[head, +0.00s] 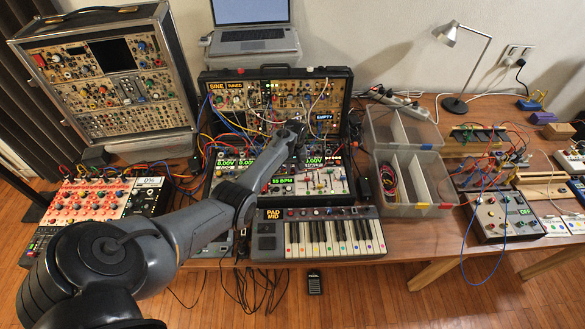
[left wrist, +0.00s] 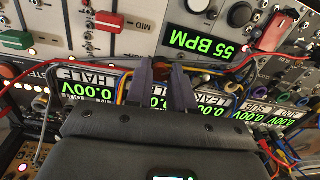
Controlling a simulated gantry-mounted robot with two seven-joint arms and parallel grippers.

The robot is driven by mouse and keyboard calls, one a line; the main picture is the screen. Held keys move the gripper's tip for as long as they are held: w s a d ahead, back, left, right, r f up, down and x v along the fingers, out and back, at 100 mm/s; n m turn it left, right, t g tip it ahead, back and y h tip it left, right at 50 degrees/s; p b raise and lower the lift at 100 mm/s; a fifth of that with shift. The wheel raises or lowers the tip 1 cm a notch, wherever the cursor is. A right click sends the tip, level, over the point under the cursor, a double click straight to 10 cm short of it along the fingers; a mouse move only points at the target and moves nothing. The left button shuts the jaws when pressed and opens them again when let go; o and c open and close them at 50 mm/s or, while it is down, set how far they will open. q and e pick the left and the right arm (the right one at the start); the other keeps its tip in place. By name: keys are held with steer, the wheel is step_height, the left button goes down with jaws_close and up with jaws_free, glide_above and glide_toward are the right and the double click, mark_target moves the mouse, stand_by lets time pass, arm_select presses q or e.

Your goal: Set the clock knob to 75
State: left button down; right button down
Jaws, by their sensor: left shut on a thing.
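The clock readout (left wrist: 204,40) shows 55 BPM in the left wrist view. In the head view my left arm reaches over the panel and hides the knob. My right gripper is not in view.
Patch cables run close around the fingers. Several voltage displays (left wrist: 87,84) lie beside the hand, and a red slider (left wrist: 110,22) is nearby. A keyboard (head: 318,236) stands in front of the panel. Clear plastic bins (head: 420,210) are to the right, and a laptop (head: 252,38) is behind.

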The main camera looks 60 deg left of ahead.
arm_select(q)
steer(key=m+p, duration=0.2)
steer(key=shift+r+m, duration=0.1)
steer(key=shift+m, duration=0.3)
steer(key=m+p, duration=0.1)
steer(key=m, duration=0.1)
steer(key=shift+m, duration=0.4)
steer(key=m, duration=0.3)
steer(key=shift+p, duration=0.35)
steer(key=shift+m, duration=1.5)
steer(key=shift+d, duration=0.1)
steer(key=shift+f, duration=0.2)
steer(key=c, duration=1)
jaws_free()
